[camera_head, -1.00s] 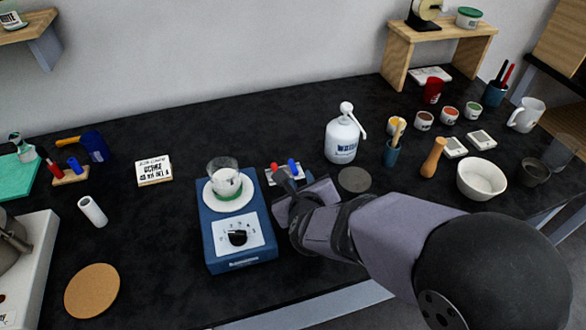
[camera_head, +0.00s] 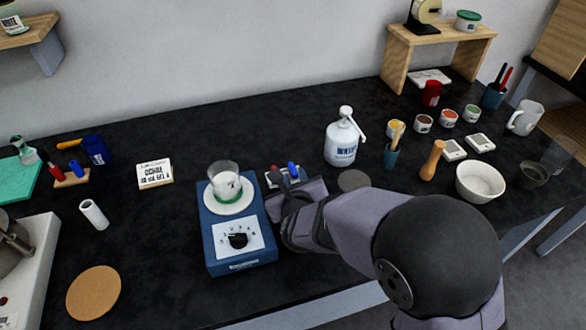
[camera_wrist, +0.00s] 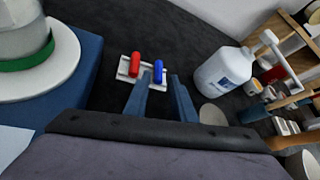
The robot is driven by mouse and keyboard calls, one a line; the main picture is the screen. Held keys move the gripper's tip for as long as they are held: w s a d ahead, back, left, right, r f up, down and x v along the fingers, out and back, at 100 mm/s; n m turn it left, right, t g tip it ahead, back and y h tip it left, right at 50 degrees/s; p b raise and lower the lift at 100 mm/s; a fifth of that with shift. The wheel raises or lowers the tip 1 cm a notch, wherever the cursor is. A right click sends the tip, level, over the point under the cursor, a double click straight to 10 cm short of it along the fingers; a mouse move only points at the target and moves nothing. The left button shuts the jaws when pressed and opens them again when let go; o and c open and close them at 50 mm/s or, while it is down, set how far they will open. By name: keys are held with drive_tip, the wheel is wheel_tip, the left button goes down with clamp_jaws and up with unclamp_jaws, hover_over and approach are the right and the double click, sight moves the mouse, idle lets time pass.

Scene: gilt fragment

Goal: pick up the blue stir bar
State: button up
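The blue stir bar (camera_wrist: 158,71) rests on a small white holder (camera_wrist: 123,68), with a red stir bar (camera_wrist: 135,64) to its left. In the head view the blue stir bar (camera_head: 293,170) shows just beyond my gripper, to the right of the blue stirrer. My gripper (camera_wrist: 160,82) is open, its two fingers apart and pointing toward the holder. The blue bar appears in the gap between the fingertips, nearer the left finger. Nothing is held. In the head view my gripper (camera_head: 288,184) partly hides the holder's near side.
A blue magnetic stirrer (camera_head: 238,253) with a glass beaker (camera_head: 224,180) stands close left of the holder. A white wash bottle (camera_head: 341,143) stands to the right and behind. A dark round disc (camera_head: 353,180) lies to the right. A wooden block (camera_head: 71,180) holds red and blue pieces far left.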

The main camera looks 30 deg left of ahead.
sight(293, 170)
drive_tip(key=shift+p+x, duration=0.65)
drive_tip(key=shift+x, duration=1.45)
drive_tip(key=shift+c, duration=0.5)
drive_tip(key=shift+s, duration=0.1)
clamp_jaws()
